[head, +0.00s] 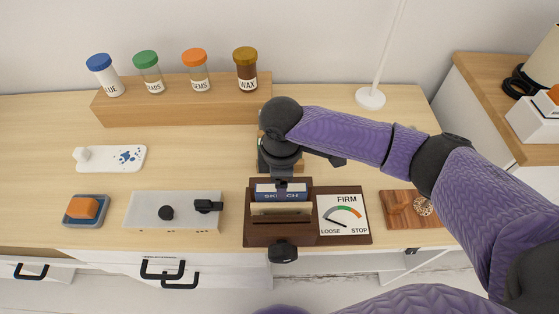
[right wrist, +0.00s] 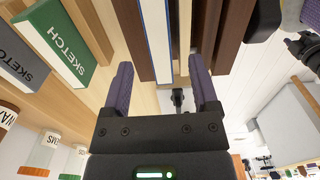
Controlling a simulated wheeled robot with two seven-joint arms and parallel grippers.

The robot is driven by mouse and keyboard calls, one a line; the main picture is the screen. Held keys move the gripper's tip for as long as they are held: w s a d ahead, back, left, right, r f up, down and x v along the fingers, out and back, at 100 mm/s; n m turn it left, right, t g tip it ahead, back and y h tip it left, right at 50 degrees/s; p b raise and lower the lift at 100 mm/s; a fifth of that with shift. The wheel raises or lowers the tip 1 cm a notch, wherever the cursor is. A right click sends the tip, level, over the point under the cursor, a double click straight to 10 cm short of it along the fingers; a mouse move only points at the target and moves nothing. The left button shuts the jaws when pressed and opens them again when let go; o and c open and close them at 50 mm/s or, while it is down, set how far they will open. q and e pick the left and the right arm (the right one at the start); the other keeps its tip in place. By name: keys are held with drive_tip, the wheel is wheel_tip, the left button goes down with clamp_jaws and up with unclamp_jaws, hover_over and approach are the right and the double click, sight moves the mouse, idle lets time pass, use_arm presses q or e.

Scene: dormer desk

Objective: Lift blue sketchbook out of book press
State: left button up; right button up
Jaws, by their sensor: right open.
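The blue sketchbook (head: 267,192) stands in the dark brown book press (head: 256,231), its "SKETCH" label partly covered by my gripper. In the right wrist view its blue and white edge (right wrist: 155,40) shows between the brown press boards (right wrist: 228,30). My right gripper (head: 283,187) is over the press at the sketchbook; in the wrist view its fingers (right wrist: 163,82) are apart, one on each side of the sketchbook's line. I cannot tell whether they touch it. A black knob (head: 283,251) is on the press front. My left gripper is not in view.
A gauge (head: 344,214) marked LOOSE, FIRM and STOP is right of the press. A grey box (head: 173,212) stands left. A green sketchbook (right wrist: 62,42) and a grey one (right wrist: 22,60) stand nearby. Jars stand on a wooden shelf (head: 180,105) at the back.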

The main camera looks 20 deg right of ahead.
wheel_tip(320, 180, down, 2)
drive_tip(key=shift+f+b, duration=0.25)
drive_tip(key=shift+b, duration=0.1)
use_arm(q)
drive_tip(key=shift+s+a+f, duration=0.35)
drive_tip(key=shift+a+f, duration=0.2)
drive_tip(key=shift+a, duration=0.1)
use_arm(e)
drive_tip(key=shift+f, duration=0.1)
clamp_jaws()
drive_tip(key=c, duration=0.6)
unclamp_jaws()
clamp_jaws()
use_arm(q)
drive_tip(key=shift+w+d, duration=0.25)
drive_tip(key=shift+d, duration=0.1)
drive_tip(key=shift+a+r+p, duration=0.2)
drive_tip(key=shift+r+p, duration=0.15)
drive_tip(key=shift+p, duration=0.05)
use_arm(e)
drive_tip(key=shift+s, duration=0.1)
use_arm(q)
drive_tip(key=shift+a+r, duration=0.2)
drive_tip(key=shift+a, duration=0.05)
use_arm(e)
drive_tip(key=shift+s, duration=0.1)
